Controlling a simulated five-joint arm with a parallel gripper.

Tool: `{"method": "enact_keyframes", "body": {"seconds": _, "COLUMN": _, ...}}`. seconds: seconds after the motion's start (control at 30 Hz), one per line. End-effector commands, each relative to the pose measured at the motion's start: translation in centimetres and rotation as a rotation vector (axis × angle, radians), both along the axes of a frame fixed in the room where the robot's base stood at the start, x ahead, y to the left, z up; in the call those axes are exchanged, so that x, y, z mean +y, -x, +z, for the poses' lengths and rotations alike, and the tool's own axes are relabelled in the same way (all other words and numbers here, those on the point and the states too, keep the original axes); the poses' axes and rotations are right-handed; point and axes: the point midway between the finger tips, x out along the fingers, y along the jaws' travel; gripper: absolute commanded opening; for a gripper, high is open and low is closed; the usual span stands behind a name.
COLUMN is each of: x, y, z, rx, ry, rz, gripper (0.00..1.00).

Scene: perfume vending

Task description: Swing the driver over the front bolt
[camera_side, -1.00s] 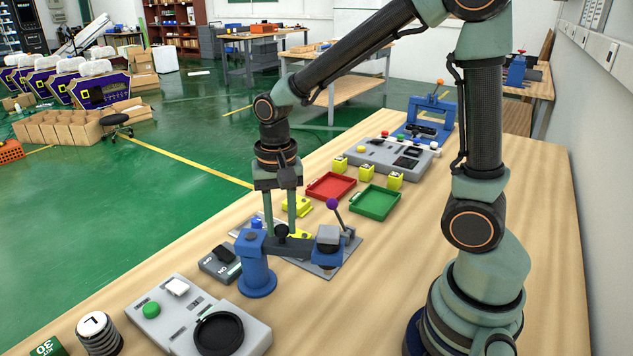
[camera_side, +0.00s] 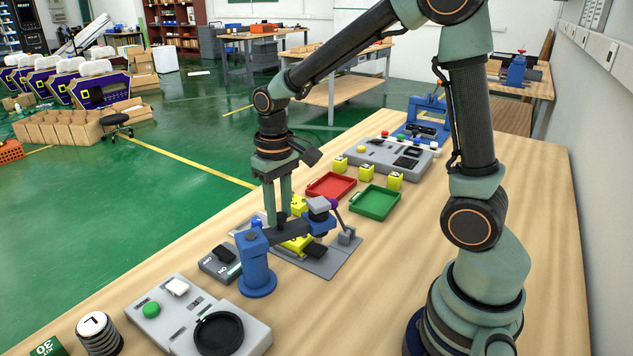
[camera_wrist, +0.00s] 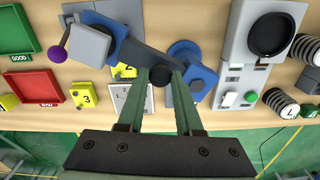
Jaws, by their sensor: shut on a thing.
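The driver is a dark swing arm (camera_side: 278,236) on a blue post (camera_side: 257,272), with a blue and grey head (camera_side: 319,206) at its free end. My gripper (camera_side: 281,218) is shut on the black knob (camera_wrist: 160,77) on top of the swing arm, between post and head. The wrist view shows the arm (camera_wrist: 145,58) running from the post (camera_wrist: 196,75) to the head (camera_wrist: 90,45). Under the head lies a grey plate (camera_side: 325,266) with a yellow part (camera_side: 297,244) and a dark block (camera_side: 313,251). I cannot make out the front bolt; the head and arm cover part of the plate.
A lever with a purple knob (camera_wrist: 57,53) stands close beside the head. A dark switch box (camera_side: 217,263) is left of the post, a grey console (camera_side: 200,318) in front. Red (camera_side: 331,186) and green (camera_side: 375,202) trays and yellow blocks (camera_side: 367,173) lie beyond.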

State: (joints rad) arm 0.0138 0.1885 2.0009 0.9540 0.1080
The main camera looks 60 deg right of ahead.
Motion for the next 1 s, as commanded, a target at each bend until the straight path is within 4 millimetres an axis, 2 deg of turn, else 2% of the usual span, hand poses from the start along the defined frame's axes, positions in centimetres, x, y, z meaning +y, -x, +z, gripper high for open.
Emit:
{"method": "enact_keyframes", "body": {"seconds": 0.5, "x": -0.8, "y": -2.8, "z": 0.2, "rx": -0.006, "ry": 0.001, "rz": 0.437, "gripper": 0.0}}
{"method": "enact_keyframes", "body": {"seconds": 0.7, "x": -0.8, "y": -3.5, "z": 0.2, "rx": -0.008, "ry": 0.001, "rz": 0.543, "gripper": 0.0}}
{"method": "enact_keyframes", "body": {"seconds": 1.0, "x": -0.7, "y": -4.0, "z": 0.2, "rx": -0.01, "ry": 0.002, "rz": 0.613, "gripper": 0.0}}
